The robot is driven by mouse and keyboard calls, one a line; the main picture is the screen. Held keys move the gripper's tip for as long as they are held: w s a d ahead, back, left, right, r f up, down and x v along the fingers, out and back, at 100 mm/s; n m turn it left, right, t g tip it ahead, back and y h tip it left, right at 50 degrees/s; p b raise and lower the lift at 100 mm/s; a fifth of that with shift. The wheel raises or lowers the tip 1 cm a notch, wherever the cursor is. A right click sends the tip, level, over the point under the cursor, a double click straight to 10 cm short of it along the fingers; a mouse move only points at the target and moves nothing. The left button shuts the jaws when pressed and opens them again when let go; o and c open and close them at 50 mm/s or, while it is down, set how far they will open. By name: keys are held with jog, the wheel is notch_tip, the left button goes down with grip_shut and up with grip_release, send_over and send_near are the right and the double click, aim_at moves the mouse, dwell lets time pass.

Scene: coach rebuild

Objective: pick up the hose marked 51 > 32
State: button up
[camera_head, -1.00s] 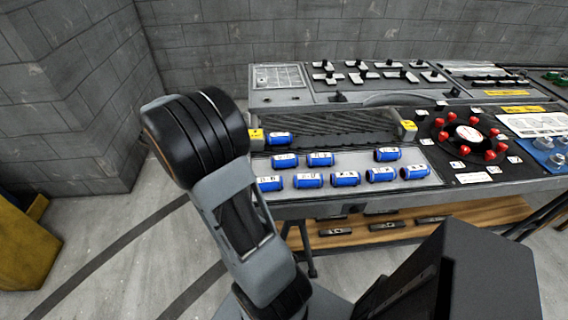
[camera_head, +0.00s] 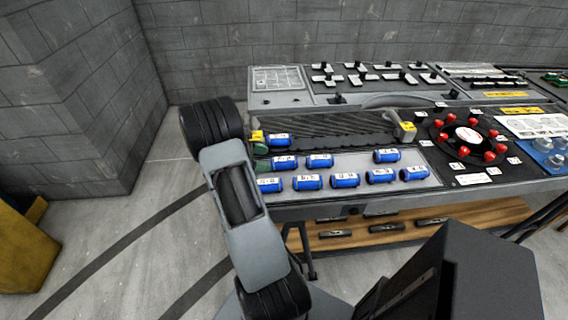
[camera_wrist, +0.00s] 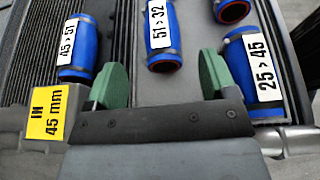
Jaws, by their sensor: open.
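The hose marked 51 > 32 (camera_wrist: 160,38) is a short blue tube with a white label, lying at the top middle of the wrist view. In the head view it is the left blue hose (camera_head: 285,162) of the middle row. My gripper (camera_wrist: 161,82) is open and empty, its green fingers spread on either side of the line to this hose. The hose lies just beyond the fingertips, apart from them. In the head view my gripper (camera_head: 261,157) is at the left end of the hose rows, partly hidden by my arm.
The 45 > 51 hose (camera_wrist: 80,45) lies close to the left finger and the 25 > 45 hose (camera_wrist: 252,70) close to the right one. A yellow IN 45 mm block (camera_wrist: 46,112) is at lower left. More blue hoses (camera_head: 344,180) lie on the grey panel.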

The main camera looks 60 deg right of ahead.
aim_at(280, 161)
jog(key=shift+p+x, duration=0.4)
jog(key=shift+x, duration=2.85)
jog(key=shift+a, duration=0.1)
jog(key=shift+c, duration=0.3)
jog(key=c, duration=1)
jog(key=shift+r, duration=0.1)
